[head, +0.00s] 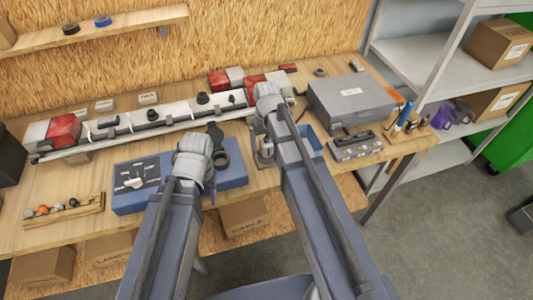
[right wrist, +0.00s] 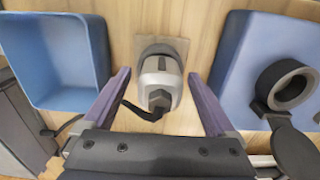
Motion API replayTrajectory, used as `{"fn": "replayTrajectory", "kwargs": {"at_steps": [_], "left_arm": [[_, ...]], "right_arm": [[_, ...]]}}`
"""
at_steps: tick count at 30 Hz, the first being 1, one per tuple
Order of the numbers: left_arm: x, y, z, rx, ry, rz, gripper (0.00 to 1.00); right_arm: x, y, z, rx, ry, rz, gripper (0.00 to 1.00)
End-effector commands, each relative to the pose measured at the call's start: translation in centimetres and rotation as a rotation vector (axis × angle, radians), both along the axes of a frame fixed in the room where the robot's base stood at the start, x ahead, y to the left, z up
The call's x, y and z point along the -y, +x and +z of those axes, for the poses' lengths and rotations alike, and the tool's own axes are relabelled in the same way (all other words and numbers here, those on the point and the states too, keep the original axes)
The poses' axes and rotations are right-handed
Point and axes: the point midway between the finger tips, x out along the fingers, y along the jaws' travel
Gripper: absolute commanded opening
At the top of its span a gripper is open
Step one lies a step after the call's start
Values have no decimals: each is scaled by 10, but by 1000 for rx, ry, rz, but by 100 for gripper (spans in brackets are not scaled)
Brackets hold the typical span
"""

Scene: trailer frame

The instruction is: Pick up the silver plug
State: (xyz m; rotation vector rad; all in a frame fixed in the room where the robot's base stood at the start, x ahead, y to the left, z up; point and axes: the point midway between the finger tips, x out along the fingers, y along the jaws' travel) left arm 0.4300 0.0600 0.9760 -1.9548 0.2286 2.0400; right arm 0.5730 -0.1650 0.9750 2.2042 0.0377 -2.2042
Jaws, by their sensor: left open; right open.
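The silver plug (right wrist: 158,80), silver and black with a dark cable, lies on a small brownish pad on the bench in the right wrist view. In the head view a small silver part of it (head: 266,148) shows beside my right arm. My right gripper (right wrist: 158,75) is open, its two purple-grey fingers either side of the plug with a gap on each side. In the head view my right gripper (head: 270,98) has its fingers hidden by the wrist. My left gripper (head: 194,150) is over the blue box, its fingertips mostly hidden.
A blue tray (right wrist: 60,95) and a blue box (head: 125,200) bearing a black ring (right wrist: 286,85) flank the plug. A long white bar with red lamps (head: 62,130) lies behind. A grey case (head: 350,100) stands to the right. Bare wood shows at front left.

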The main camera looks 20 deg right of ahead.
Motion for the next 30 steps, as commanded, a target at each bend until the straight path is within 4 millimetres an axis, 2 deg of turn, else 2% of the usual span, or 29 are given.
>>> {"fn": "replayTrajectory", "kwargs": {"at_steps": [1,8,23,30], "left_arm": [[0,0,-5,0,0,0,52],[0,0,-3,0,0,0,52],[0,0,-3,0,0,0,52],[0,0,-3,0,0,0,52]], "right_arm": [[0,0,-5,0,0,0,91],[0,0,-3,0,0,0,91],[0,0,-3,0,0,0,35],[0,0,-2,0,0,0,34]]}}
